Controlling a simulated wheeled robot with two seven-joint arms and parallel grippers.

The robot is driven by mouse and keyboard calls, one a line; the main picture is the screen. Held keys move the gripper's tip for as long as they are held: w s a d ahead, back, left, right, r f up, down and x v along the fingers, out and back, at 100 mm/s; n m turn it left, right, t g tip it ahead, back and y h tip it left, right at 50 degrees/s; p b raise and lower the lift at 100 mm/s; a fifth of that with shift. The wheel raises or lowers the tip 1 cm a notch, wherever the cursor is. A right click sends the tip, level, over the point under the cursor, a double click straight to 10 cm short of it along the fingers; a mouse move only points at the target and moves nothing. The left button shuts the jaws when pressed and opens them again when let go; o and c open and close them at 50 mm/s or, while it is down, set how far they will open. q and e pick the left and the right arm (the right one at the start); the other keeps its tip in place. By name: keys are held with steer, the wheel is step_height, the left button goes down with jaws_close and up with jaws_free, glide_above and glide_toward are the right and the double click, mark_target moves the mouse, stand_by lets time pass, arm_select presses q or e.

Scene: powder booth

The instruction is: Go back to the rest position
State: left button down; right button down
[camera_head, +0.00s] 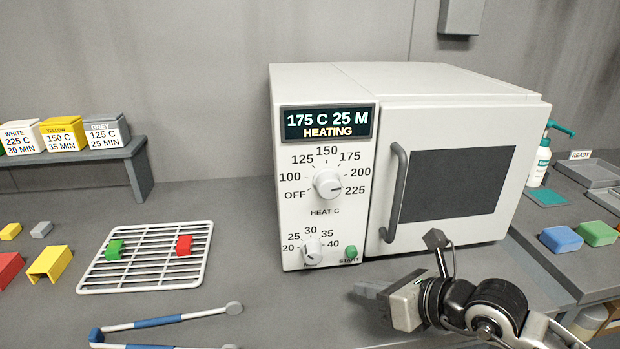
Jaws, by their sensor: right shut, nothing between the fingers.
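My right gripper (366,291) is in front of the white oven (455,82), low over the grey bench, its fingers pointing left. It is shut and holds nothing. The right arm comes in from the lower right. My left gripper is out of view. The oven door is closed, and its display (327,122) reads 175 C 25 M HEATING. The heat dial (328,184), the time dial (312,251) and the green start button (351,253) are on the front panel, above and left of the gripper.
A wire rack (150,272) with a green and a red piece lies left of the oven. Blue-handled tongs (155,322) lie in front of it. Labelled boxes (64,133) stand on a shelf at left. Blue and green blocks (561,240) sit at right, near a pump bottle (541,163).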

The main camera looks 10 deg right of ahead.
steer(key=s+a+r+m+t+y, duration=0.2)
steer(key=r+m+t+y, duration=0.1)
steer(key=r, duration=0.2)
steer(key=s+a+r+m+t+y, duration=0.1)
steer(key=a+r+m+t+y, duration=0.15)
steer(key=r+m, duration=0.2)
steer(key=d+r+m+t+h, duration=0.4)
steer(key=d+m+t+h, duration=0.3)
steer(key=m, duration=0.6)
steer(key=s+d+f+m+g+h, duration=0.3)
steer(key=d+f+m+g+h, duration=0.2)
steer(key=f+m, duration=0.3)
steer(key=s+d+f+m+g+h, duration=0.35)
steer(key=f+m+g+h, duration=0.2)
steer(key=f+m, duration=0.35)
steer(key=s+a+f+m+g+y, duration=0.2)
steer(key=s+a+f+g+y, duration=0.25)
steer(key=s+f+g, duration=0.65)
steer(key=w+a+f+t+y, duration=0.2)
steer(key=w+a+f+t, duration=0.2)
steer(key=t, duration=0.5)
steer(key=shift+w+a+f+n+t, duration=0.4)
steer(key=shift+a+f+n, duration=0.1)
steer(key=shift+a, duration=0.6)
steer(key=shift+y, duration=0.25)
